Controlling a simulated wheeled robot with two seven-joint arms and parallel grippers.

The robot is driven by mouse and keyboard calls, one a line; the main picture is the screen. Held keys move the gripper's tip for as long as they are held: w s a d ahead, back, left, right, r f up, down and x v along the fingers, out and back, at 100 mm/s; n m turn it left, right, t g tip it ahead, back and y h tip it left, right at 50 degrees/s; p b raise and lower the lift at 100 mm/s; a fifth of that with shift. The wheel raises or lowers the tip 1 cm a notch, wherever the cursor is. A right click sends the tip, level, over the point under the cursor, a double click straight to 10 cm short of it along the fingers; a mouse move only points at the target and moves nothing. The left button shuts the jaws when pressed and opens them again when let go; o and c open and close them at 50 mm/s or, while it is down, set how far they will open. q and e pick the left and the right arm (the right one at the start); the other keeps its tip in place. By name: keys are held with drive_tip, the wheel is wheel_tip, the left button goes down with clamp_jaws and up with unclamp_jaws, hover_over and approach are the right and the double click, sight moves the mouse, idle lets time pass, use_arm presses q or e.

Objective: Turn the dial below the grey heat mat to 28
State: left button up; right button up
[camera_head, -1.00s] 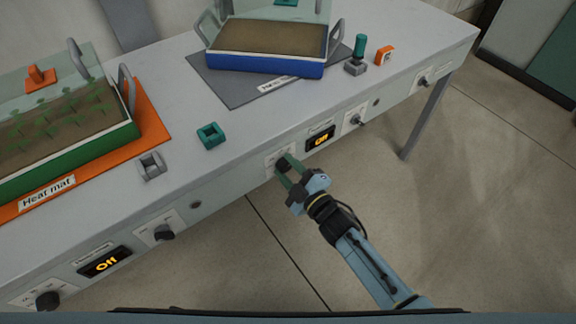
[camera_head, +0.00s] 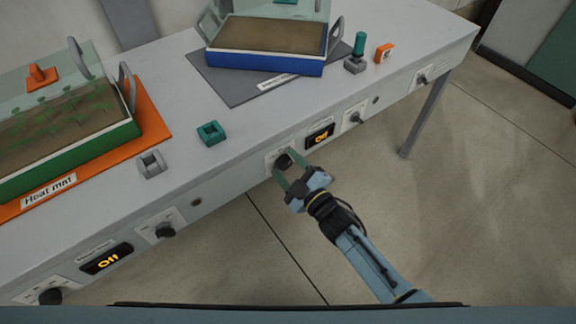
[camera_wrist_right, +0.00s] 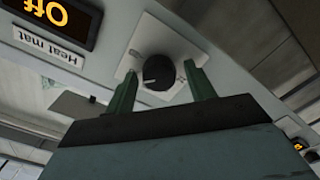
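The grey heat mat (camera_head: 225,88) lies on the bench under a blue tray (camera_head: 265,66). Below it on the bench front is a black round dial (camera_head: 284,161) on a white plate; it also shows in the right wrist view (camera_wrist_right: 157,72). The display (camera_head: 320,138) beside the dial reads "Off". My right gripper (camera_head: 288,165) is open, its green fingers on either side of the dial. In the right wrist view, gaps show between the dial and both fingers (camera_wrist_right: 160,88). My left gripper is not in view.
An orange heat mat (camera_head: 152,120) with a green tray (camera_head: 80,160) lies at left, with another "Off" display (camera_head: 106,259) and dial (camera_head: 49,296) below. Switches (camera_head: 165,230) sit along the bench front. Small teal (camera_head: 211,134) and grey (camera_head: 151,165) holders stand on the bench. The floor at right is clear.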

drive_tip(key=shift+d, duration=0.1)
drive_tip(key=shift+s+d, duration=0.15)
drive_tip(key=shift+s, duration=0.15)
use_arm(q)
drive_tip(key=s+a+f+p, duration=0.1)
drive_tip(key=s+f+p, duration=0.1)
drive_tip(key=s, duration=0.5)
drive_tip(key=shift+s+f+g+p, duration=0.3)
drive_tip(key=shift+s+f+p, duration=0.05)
drive_tip(key=shift+p, duration=0.1)
use_arm(e)
drive_tip(key=v, duration=1.2)
drive_tip(key=shift+s+d, duration=0.15)
drive_tip(key=shift+s, duration=0.1)
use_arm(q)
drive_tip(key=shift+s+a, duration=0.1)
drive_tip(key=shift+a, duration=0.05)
